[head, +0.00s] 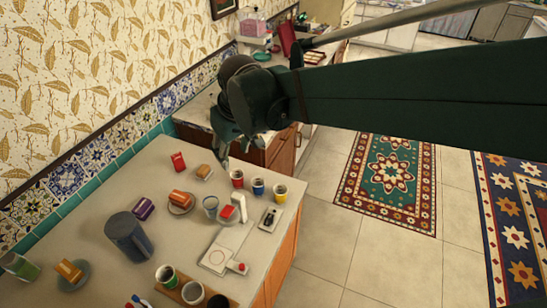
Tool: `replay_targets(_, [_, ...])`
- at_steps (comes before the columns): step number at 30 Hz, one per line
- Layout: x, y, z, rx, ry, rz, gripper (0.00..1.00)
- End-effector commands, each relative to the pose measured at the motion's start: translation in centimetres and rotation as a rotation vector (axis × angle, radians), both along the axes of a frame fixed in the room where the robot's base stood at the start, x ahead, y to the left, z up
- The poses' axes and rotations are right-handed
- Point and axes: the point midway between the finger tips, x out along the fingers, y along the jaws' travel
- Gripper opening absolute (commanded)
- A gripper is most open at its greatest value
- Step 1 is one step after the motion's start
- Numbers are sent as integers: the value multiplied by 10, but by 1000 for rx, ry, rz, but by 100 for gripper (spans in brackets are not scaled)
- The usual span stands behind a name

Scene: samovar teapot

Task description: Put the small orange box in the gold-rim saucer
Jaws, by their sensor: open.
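My gripper (222,148) hangs over the back part of the counter, pointing down, open with nothing seen between its fingers. A small red-orange box (180,197) lies on a small saucer (187,211) with a brownish rim, below and left of my gripper in the picture. A yellow-orange box (68,269) lies on a grey-blue saucer (83,281) at the lower left, far from my gripper. The rim colours are too small to tell for certain, so I cannot tell surely which saucer is gold-rimmed.
A red box (178,161) and a tan piece (204,171) stand near my gripper. Red, blue and yellow cups (257,187) line the right edge. A dark blue-grey jug (129,238) stands left of centre. Some bare counter (195,236) lies between jug and white device (222,251).

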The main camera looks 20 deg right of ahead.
Motion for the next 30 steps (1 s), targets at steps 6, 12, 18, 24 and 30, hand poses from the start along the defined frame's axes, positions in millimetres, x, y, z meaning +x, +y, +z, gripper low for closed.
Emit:
replay_targets(6, [-34,-26,9,18,-46,-61,41])
replay_targets(12, [-63,-46,14,36,-90,-116,41])
replay_targets(18, [-92,-64,15,53,-134,-172,41])
replay_targets(24, [-120,-80,12,70,-177,-225,41])
replay_targets(30, [-146,-94,7,86,-221,-276,41])
